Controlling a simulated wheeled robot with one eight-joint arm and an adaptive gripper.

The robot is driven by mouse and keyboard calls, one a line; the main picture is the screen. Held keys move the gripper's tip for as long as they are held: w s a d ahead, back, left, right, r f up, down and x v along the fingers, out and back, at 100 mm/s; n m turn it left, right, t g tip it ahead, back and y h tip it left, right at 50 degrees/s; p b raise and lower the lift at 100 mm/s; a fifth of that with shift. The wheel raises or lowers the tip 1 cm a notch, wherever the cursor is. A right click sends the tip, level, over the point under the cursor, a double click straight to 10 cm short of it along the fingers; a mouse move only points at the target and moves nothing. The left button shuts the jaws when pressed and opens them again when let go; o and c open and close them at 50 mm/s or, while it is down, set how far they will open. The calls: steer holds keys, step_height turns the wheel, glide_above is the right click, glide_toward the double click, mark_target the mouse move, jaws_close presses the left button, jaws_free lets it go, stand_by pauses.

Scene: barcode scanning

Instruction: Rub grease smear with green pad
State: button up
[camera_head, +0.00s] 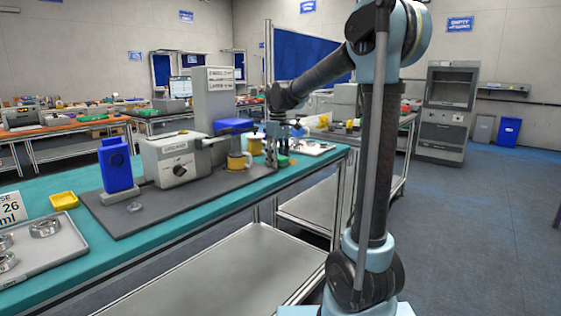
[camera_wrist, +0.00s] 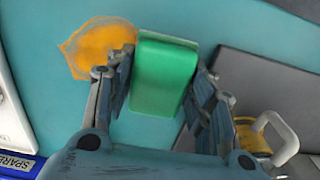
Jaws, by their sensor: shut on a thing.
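My gripper (camera_wrist: 160,84) is shut on the green pad (camera_wrist: 164,72), a block held between its two fingers over the teal bench top. The grease smear (camera_wrist: 92,44) is an orange-yellow patch with an irregular outline on the bench, just left of the pad in the wrist view. The pad's edge lies close to the smear's right side; I cannot tell whether they touch. In the head view my gripper (camera_head: 275,146) points down at the bench's far end, with a bit of the green pad (camera_head: 283,161) below it. The smear is not clear there.
A white tray with a blue SPARE label (camera_wrist: 18,165) lies at the left. The grey machine (camera_head: 172,160) and blue device (camera_head: 117,165) stand farther along the mat.

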steer(key=shift+w+d+r, duration=0.1)
steer(key=shift+w+r, duration=0.05)
steer(key=shift+r, duration=3.55)
